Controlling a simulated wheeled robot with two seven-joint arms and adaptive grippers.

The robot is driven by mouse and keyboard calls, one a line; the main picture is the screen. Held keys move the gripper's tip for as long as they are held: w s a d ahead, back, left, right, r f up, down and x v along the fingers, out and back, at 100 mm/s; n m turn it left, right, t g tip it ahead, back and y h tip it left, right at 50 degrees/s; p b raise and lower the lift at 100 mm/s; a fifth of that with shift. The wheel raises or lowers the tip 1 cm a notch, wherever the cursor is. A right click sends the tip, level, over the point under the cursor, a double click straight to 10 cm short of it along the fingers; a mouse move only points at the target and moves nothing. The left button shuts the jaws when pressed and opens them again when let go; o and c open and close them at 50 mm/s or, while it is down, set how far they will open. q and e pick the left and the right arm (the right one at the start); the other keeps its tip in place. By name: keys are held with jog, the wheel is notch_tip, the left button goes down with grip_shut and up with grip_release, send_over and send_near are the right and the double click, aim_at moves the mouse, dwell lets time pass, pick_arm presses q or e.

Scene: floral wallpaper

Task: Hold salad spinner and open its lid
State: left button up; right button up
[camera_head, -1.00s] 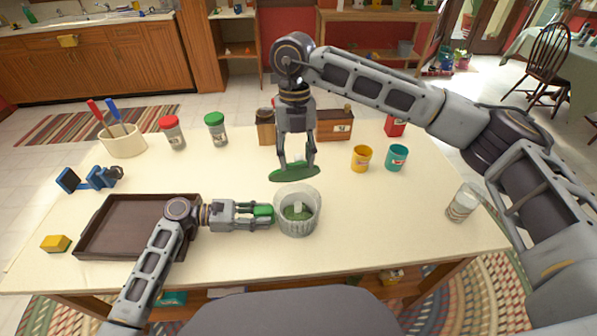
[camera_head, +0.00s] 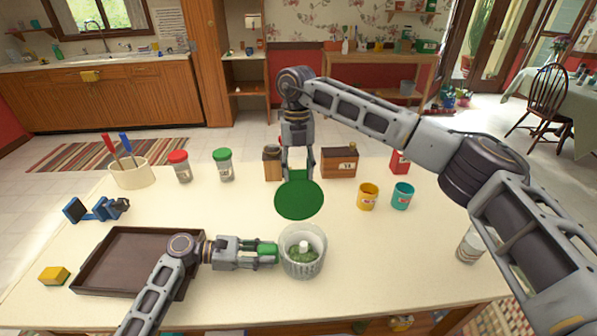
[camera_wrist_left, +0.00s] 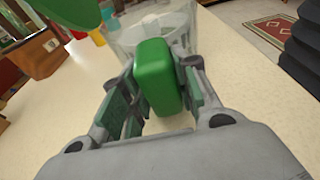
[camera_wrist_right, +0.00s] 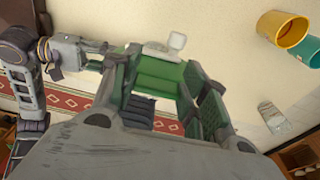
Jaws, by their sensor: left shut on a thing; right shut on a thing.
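The clear salad spinner bowl (camera_head: 302,262) stands upright on the table, open at the top, with green contents and a pale central post inside. My left gripper (camera_head: 266,251) is shut on the spinner's green handle, at the bowl's left side; the green handle (camera_wrist_left: 158,78) fills the jaws in the left wrist view. The round green lid (camera_head: 299,200) is off the bowl, raised behind it and tilted toward me. My right gripper (camera_head: 299,172) is shut on the lid at its far side. In the right wrist view, green (camera_wrist_right: 160,78) shows between the fingers.
A brown tray (camera_head: 92,289) lies left of the bowl, under my left arm. A yellow cup (camera_head: 367,197) and teal cup (camera_head: 402,196) stand right of the lid. Jars and a wooden box (camera_head: 339,162) stand behind.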

jog(key=shift+w+d+f, duration=0.15)
jog(key=shift+w+f, duration=0.1)
pick_arm(q)
jog(key=shift+f, duration=0.1)
pick_arm(e)
jog(key=o, duration=1.5)
jog(key=shift+c, duration=0.2)
jog(key=shift+r, duration=0.1)
jog(key=shift+r, duration=0.2)
notch_tip(320, 180, up, 12)
jog(key=w, duration=0.1)
jog(key=shift+w+f, duration=0.2)
jog(key=shift+f, duration=0.05)
pick_arm(q)
jog(key=o, duration=1)
jog(key=shift+w, duration=0.1)
jog(key=shift+o, duration=0.4)
jog(key=shift+a, duration=0.15)
